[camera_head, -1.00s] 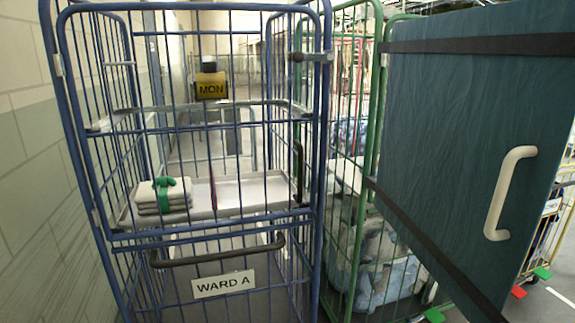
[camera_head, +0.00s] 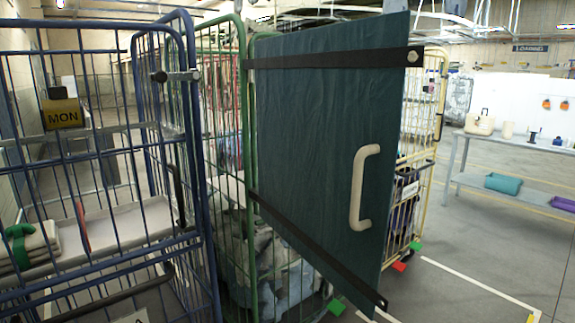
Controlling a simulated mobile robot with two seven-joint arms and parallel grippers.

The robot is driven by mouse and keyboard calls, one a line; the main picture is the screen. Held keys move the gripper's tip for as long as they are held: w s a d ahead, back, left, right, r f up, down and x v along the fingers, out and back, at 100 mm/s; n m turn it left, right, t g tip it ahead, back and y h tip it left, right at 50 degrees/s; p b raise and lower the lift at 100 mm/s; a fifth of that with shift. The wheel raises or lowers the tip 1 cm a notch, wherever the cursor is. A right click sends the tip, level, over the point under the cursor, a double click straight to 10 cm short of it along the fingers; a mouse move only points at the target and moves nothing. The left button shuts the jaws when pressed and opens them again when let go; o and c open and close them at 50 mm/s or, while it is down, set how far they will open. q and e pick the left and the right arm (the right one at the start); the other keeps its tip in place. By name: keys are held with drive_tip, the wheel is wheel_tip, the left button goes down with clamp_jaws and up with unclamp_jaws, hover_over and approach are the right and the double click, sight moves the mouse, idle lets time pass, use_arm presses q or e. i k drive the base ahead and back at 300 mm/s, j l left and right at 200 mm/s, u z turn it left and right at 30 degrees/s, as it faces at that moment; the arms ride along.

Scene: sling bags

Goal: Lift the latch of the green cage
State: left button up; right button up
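The green cage (camera_head: 248,150) stands in the middle of the head view, beside a blue cage. A large dark teal panel (camera_head: 325,130) with a cream handle (camera_head: 363,188) and two black straps covers much of its front and right side. Grey-blue cloth bundles (camera_head: 265,265) lie inside the green cage, low down. I cannot make out the green cage's latch; it may be hidden by the panel. A dark latch-like fitting (camera_head: 176,76) shows on the blue cage's upper right post. Neither of my grippers is in view.
A yellow cage (camera_head: 432,110) stands behind the panel. A grey table (camera_head: 520,142) is at the right. Floor at the lower right is open, with white lines.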

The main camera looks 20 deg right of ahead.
sight(261, 279)
drive_tip(key=l+z, duration=0.3)
drive_tip(key=i+l+z, duration=0.15)
drive_tip(key=l+z, duration=0.2)
drive_tip(key=l, duration=0.15)
drive_tip(key=i+l+z, duration=0.15)
drive_tip(key=l+z, duration=0.15)
drive_tip(key=i+l+z, duration=0.15)
drive_tip(key=i+l, duration=0.25)
